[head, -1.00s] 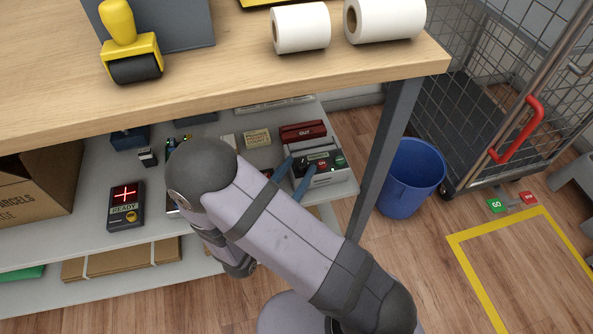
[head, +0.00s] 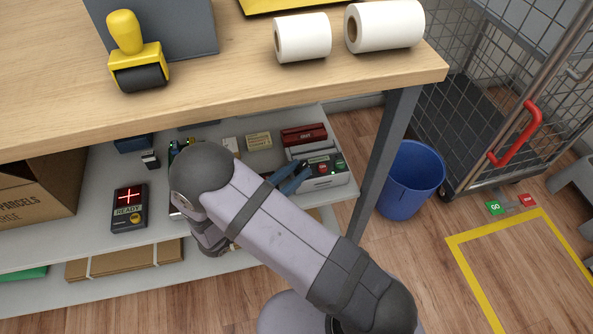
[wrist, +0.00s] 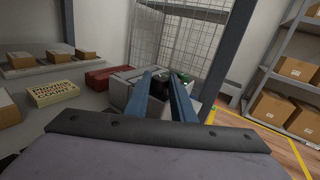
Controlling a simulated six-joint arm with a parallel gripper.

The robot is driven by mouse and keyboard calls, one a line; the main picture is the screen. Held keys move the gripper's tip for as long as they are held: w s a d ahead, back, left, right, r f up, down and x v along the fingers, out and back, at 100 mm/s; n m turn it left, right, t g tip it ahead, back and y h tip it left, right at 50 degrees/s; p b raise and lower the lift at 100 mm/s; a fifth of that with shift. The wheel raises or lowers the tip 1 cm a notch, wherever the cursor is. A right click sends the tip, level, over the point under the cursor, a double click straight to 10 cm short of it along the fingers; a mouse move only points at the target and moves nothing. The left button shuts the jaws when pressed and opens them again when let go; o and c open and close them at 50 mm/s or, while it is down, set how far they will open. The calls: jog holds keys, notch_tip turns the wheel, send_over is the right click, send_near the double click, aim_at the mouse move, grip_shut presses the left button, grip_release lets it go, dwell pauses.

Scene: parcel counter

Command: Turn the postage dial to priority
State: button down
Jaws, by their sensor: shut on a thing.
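A pale grey postage machine (head: 327,180) with red and green buttons sits at the right end of the shelf under the counter. It also shows in the wrist view (wrist: 119,92), beyond my fingers. My gripper (head: 303,173) has its blue fingers at the left part of the machine's front. In the wrist view my gripper (wrist: 162,76) is shut on a dark knob, the dial (wrist: 162,83), which shows between the fingertips. The fingers hide much of the dial, and I cannot read its setting or any priority mark.
A dark red box (head: 304,134) lies behind the machine, and a cream block (head: 258,141) lies left of it. A READY device (head: 129,208) stands further left. The counter top (head: 230,85) overhangs the shelf. A table leg (head: 385,150) and blue bin (head: 412,178) stand right.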

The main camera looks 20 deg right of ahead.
jog(key=shift+w+m+g+h, duration=0.1)
jog(key=shift+m+g+h, duration=0.35)
jog(key=shift+g, duration=0.25)
jog(key=c, duration=1.5)
grip_release()
jog(key=shift+p+v, duration=0.6)
jog(key=shift+v, duration=3.15)
jog(key=shift+d, duration=0.1)
